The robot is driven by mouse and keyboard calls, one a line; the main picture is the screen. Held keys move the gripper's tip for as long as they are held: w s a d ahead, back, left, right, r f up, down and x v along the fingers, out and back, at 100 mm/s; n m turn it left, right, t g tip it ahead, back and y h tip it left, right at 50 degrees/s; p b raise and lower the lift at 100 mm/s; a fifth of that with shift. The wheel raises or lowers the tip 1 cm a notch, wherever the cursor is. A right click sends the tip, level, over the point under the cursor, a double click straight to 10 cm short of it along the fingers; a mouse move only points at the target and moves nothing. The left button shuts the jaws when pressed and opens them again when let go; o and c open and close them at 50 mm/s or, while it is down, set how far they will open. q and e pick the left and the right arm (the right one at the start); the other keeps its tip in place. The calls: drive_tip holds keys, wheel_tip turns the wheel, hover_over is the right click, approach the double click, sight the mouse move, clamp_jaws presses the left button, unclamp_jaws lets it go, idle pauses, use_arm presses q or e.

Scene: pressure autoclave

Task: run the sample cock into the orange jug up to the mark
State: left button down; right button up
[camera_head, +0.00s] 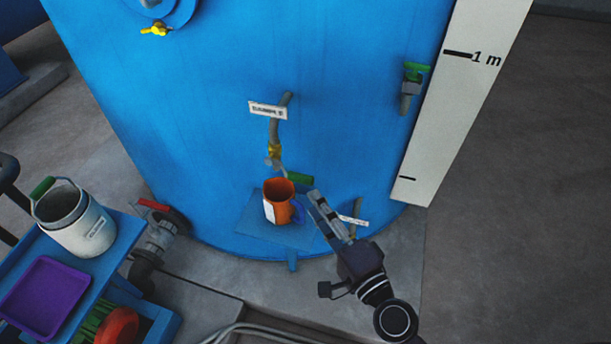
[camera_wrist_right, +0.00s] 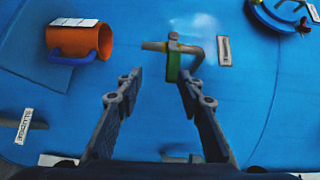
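The orange jug (camera_head: 284,206) stands upright on a small blue shelf (camera_head: 252,224) at the tank's foot. It has a white patch and a blue handle; its liquid level cannot be made out. It lies sideways in the right wrist view (camera_wrist_right: 88,42). The sample cock (camera_head: 274,152), with a yellow collar, is above the jug. In the right wrist view the cock (camera_wrist_right: 173,45) has a green lever (camera_wrist_right: 173,66). My right gripper (camera_head: 322,207) is open and empty, right of the jug; its fingertips (camera_wrist_right: 160,84) point at the lever, which shows between them. My left gripper is out of view.
The blue tank (camera_head: 330,90) fills the middle. A red-handled valve (camera_head: 154,206) sticks out low on its left, and a green-handled cock (camera_head: 413,78) is at upper right. A blue cart with a white pail (camera_head: 85,230) and purple tray (camera_head: 42,298) stands left. Floor at right is clear.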

sight(304, 182)
drive_tip(key=w+a, duration=0.1)
drive_tip(key=w, duration=0.1)
drive_tip(key=w+a+r+p, duration=0.1)
drive_tip(key=w, duration=0.1)
drive_tip(key=w+a+r+p, duration=0.1)
drive_tip(key=w, duration=0.1)
drive_tip(key=shift+w+a, duration=0.15)
drive_tip(key=shift+w, duration=0.3)
clamp_jaws()
